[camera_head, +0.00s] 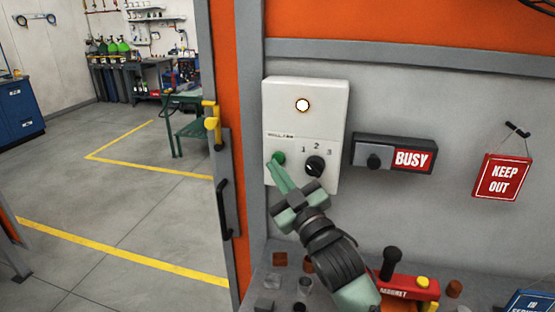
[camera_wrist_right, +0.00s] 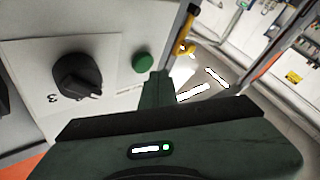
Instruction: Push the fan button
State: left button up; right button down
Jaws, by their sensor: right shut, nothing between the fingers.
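A white control box (camera_head: 335,95) hangs on the grey wall panel. It carries a round lit lamp (camera_head: 303,105) near the top, a green button (camera_head: 278,157) at lower left and a black rotary knob (camera_head: 315,166) marked 1, 2, 3. My right gripper (camera_head: 273,164) is shut and empty, its tips close beside the green button; I cannot tell whether they touch. In the right wrist view the green button (camera_wrist_right: 143,62) shows just past the fingertips (camera_wrist_right: 157,78), with the knob (camera_wrist_right: 78,76) to its left. My left gripper is not in view.
A BUSY sign box (camera_head: 394,155) and a red KEEP OUT sign (camera_head: 503,177) are on the wall to the right. Below is a shelf with small parts and a red gadget (camera_head: 407,284). An orange door frame (camera_head: 251,100) stands left, with open floor beyond.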

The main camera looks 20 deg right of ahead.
jog(key=s+a, duration=0.3)
jog(key=s, duration=0.2)
jog(key=shift+a+p, duration=0.2)
jog(key=shift+p, duration=0.15)
dwell(0.3)
